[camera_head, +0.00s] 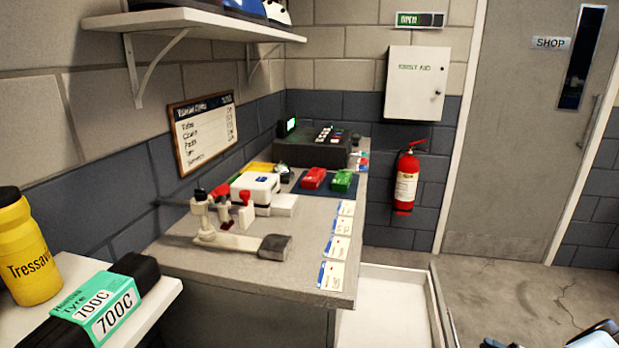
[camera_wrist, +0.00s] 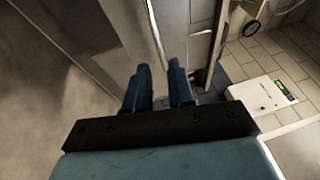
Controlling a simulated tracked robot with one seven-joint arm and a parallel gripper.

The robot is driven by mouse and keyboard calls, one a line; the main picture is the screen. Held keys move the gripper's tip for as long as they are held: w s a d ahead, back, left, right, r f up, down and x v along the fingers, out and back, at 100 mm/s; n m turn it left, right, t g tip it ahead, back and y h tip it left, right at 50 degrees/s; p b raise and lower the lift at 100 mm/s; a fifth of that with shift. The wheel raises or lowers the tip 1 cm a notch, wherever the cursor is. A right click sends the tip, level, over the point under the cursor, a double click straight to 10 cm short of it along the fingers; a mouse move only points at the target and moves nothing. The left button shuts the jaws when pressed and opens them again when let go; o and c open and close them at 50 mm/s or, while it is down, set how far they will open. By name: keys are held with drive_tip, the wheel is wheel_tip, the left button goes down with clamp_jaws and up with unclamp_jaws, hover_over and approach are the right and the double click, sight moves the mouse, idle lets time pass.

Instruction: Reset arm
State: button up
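My gripper (camera_wrist: 159,70) shows in the wrist view with two blue fingers apart and nothing between them. Its fingers point toward a grey door and wall area, clear of any object. In the head view, only small blue and black parts of my arm show at the bottom right edge, to the right of the counter (camera_head: 225,262) and away from it.
A red fire extinguisher (camera_head: 406,180) and a white first aid cabinet (camera_head: 416,84) hang on the back wall. A grey door (camera_head: 500,150) is at right. The counter holds a cash register (camera_head: 300,150), a clamp-like tool and cards. Floor at right is clear.

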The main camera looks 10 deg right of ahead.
drive_tip(key=w+a+r+n+g+h, duration=0.15)
drive_tip(key=w+a+r+g, duration=0.45)
drive_tip(key=r, duration=0.7)
drive_tip(key=w+a+r+n+g, duration=0.1)
drive_tip(key=w+r+n+g, duration=0.25)
drive_tip(key=w+r, duration=0.65)
drive_tip(key=a+r+n+g+h, duration=0.1)
drive_tip(key=a+r+g+h, duration=0.15)
drive_tip(key=a+r, duration=0.75)
drive_tip(key=a+r+g+h, duration=0.25)
drive_tip(key=a+r, duration=0.45)
drive_tip(key=r, duration=0.8)
drive_tip(key=s+a+r+n+t+h, duration=0.1)
drive_tip(key=s+a+r+h, duration=0.2)
drive_tip(key=s+a+r, duration=0.4)
drive_tip(key=s+a+r+n+t+h, duration=0.1)
drive_tip(key=s+a+r+h, duration=0.2)
drive_tip(key=s+a+r, duration=0.5)
drive_tip(key=s+a+r+t+h, duration=0.1)
drive_tip(key=s+a+r+t, duration=0.1)
drive_tip(key=s+a, duration=0.3)
drive_tip(key=s+a+r+n+t+h, duration=0.1)
drive_tip(key=s+a+r+t, duration=0.2)
drive_tip(key=s, duration=0.9)
drive_tip(key=shift+s+a, duration=0.2)
drive_tip(key=shift+a, duration=0.65)
